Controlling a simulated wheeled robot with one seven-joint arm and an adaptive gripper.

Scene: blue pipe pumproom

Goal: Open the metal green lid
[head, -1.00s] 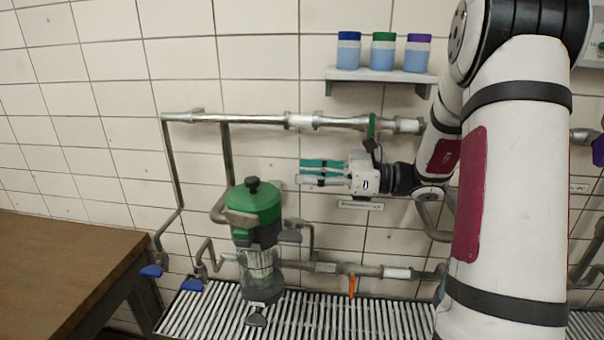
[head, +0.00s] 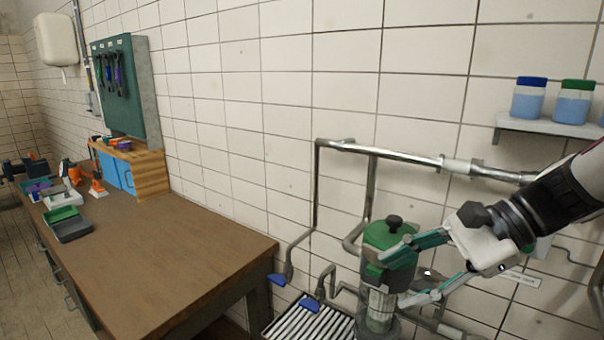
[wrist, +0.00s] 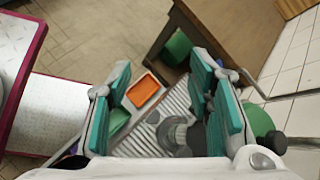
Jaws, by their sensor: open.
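The green lid (head: 388,234) with its black knob (head: 394,221) sits on top of an upright cylindrical housing with a clear lower section (head: 379,305). It appears closed. A green round part, likely this lid, shows partly hidden behind the right finger in the wrist view (wrist: 260,120). My gripper (head: 406,272) is open and empty, with teal finger pads. In the head view its upper finger overlaps the lid's right side and its lower finger is by the clear section. I cannot tell whether they touch. The open jaws also show in the wrist view (wrist: 165,90).
Steel pipes (head: 400,155) run along the tiled wall behind the housing. Blue valve handles (head: 277,280) stick out at its left. A slatted grate (head: 310,322) lies below. A brown workbench (head: 170,265) stands left, its near part clear. A shelf (head: 550,127) with bottles is upper right.

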